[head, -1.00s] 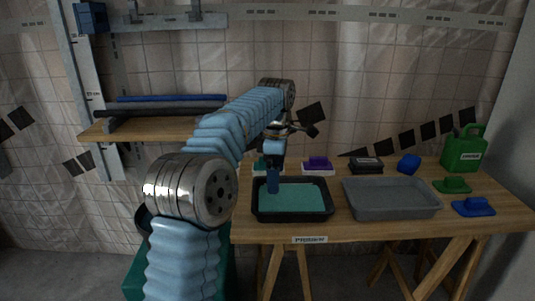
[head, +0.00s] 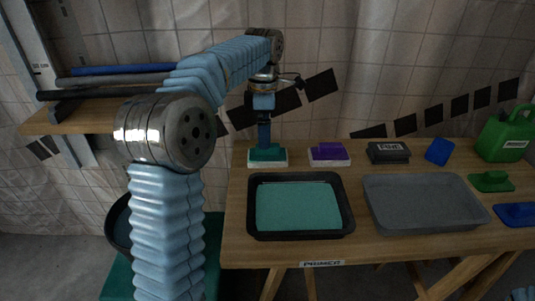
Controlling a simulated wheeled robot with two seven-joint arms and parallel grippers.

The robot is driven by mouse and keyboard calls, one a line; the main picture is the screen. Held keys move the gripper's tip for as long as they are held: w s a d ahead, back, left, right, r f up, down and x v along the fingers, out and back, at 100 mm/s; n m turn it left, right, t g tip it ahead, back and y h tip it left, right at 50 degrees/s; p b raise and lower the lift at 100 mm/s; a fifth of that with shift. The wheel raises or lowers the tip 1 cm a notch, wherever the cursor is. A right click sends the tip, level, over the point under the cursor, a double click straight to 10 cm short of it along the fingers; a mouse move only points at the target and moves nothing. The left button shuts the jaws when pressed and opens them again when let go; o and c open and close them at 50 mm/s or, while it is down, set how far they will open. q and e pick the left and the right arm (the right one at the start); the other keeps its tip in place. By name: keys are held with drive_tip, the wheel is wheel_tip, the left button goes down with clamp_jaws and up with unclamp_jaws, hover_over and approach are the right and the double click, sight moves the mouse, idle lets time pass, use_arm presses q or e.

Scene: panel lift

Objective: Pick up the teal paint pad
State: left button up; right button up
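The teal paint pad (head: 267,154), a teal handle block on a white base, sits at the back left of the wooden table, behind the black tray. My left gripper (head: 264,144) points straight down at the pad, its tip at the top of the teal handle. Seen edge-on, its fingers overlap each other, so I cannot tell whether they are open or shut on the handle. The pad looks flat on the table. My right gripper is not in view.
A black tray of teal liquid (head: 343,207) and a grey tray (head: 424,225) stand in front. A purple pad (head: 329,153), black block (head: 388,152), blue block (head: 439,151), green pad (head: 491,182), blue pad (head: 518,214) and green can (head: 505,137) lie rightward. A shelf (head: 65,120) is at left.

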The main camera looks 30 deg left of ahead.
sight(266, 154)
use_arm(q)
drive_tip(key=f, duration=0.4)
drive_tip(key=d+f, duration=0.1)
drive_tip(key=f, duration=0.2)
drive_tip(key=shift+s, duration=0.2)
drive_tip(key=shift+c, duration=0.3)
drive_tip(key=c, duration=1.1)
drive_tip(key=shift+r, duration=0.1)
